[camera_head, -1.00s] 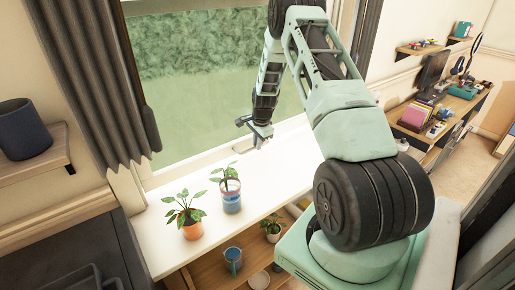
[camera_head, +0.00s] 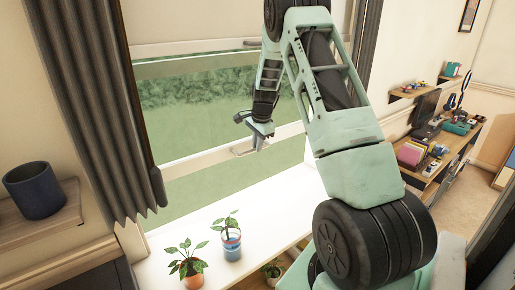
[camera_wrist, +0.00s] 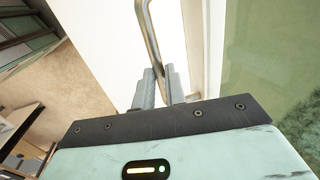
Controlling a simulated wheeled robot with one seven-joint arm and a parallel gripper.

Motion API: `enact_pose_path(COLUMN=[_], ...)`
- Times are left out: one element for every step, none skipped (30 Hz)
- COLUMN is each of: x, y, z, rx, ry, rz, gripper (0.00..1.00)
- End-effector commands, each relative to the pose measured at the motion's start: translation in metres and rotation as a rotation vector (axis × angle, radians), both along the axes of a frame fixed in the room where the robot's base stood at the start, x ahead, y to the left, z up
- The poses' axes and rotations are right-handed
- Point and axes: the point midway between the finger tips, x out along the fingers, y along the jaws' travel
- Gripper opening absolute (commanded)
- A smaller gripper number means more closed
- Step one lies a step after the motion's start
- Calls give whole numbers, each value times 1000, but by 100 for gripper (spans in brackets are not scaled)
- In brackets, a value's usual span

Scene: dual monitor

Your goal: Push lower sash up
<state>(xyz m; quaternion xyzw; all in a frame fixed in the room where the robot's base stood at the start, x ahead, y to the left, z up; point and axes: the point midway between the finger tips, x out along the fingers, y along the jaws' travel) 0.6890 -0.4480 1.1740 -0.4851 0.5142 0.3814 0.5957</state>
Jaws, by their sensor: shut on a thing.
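The window's lower sash (camera_head: 200,162) is raised part way, with its pale bottom rail well above the white sill and an open gap with green lawn below it. A metal bar handle (camera_head: 243,149) sits on that rail. My gripper (camera_head: 257,141) is at the handle, in front of the rail. In the wrist view, my gripper (camera_wrist: 160,88) is shut on the handle (camera_wrist: 150,35), whose bar runs down between the two fingers. The contact point is partly hidden by the fingers.
The white sill (camera_head: 282,200) below carries two potted plants, one in an orange pot (camera_head: 193,276) and one in a blue-banded pot (camera_head: 232,246). A grey curtain (camera_head: 95,110) hangs at left. A shelf with a dark mug (camera_head: 36,190) is at far left. A desk stands at right.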

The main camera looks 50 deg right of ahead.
Motion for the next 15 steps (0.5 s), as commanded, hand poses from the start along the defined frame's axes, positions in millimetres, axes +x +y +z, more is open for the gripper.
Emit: enact_pose_path(x=[0, 0, 0, 0, 0, 0, 0, 0, 0, 0, 0, 0, 0, 0, 0], y=[0, 0, -1, -1, -1, -1, -1, -1, -1, -1, -1, -1, -1, 0, 0], z=[1, 1, 1, 1, 1, 1, 1, 1, 1, 1, 1, 1, 1, 1, 0], rx=[-2, -2, -2, -2, -2, -2, -2, -1, -2, -1, -1, -1, -1, -1, -1], ry=[-2, -2, -2, -2, -2, -2, -2, -2, -2, -2, -2, -2, -2, -1, -1], rz=[1, 1, 1, 1, 1, 1, 1, 0, 1, 0, 0, 0, 0, 0, 0], gripper=[0, 0, 0, 0, 0, 0, 0, 0, 0, 21, 29, 34, 34, 34, 34])
